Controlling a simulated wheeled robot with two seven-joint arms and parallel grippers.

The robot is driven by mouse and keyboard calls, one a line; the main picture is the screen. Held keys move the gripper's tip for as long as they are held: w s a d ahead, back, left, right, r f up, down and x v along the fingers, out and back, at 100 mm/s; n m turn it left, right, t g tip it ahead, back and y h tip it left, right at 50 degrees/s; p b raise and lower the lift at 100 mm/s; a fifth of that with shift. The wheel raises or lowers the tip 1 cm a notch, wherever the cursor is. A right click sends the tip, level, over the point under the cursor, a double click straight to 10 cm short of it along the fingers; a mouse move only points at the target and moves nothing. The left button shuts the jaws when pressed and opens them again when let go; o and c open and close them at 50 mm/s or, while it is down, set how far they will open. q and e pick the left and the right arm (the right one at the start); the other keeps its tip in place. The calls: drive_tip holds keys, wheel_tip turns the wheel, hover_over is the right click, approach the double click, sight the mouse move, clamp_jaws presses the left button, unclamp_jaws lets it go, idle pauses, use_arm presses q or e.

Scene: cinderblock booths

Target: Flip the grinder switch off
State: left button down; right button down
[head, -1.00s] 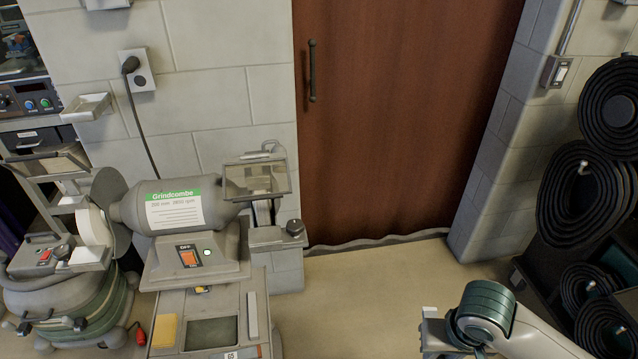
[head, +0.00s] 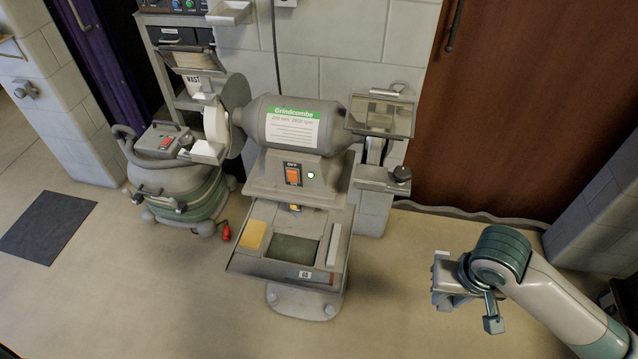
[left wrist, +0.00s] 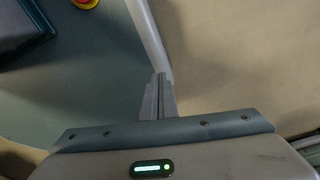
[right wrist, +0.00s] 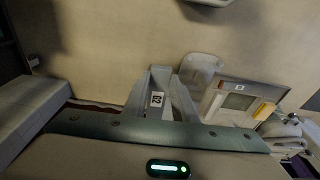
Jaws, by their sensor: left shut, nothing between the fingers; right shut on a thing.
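The grinder (head: 290,126) stands on a pedestal near the middle of the head view, with a green Grindcombe label. Its orange rocker switch (head: 293,176) is on the front, under a small plate. A small pale light (head: 311,175) shows to the right of the switch. My right gripper (head: 440,280) is to the right of the grinder's tray, well apart from the switch. In the right wrist view it is shut on a small labelled thing (right wrist: 156,99), mostly hidden between the fingers.
A tray (head: 245,266) with a yellow block juts out below the switch. A grey-green canister machine (head: 180,180) stands left of the grinder. A brown curtain (head: 520,110) hangs behind at right. Floor (head: 150,300) is clear in front, with a dark mat (head: 45,228) at left.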

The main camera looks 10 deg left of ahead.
sight(292, 175)
use_arm(q)
drive_tip(key=shift+w+a, duration=0.2)
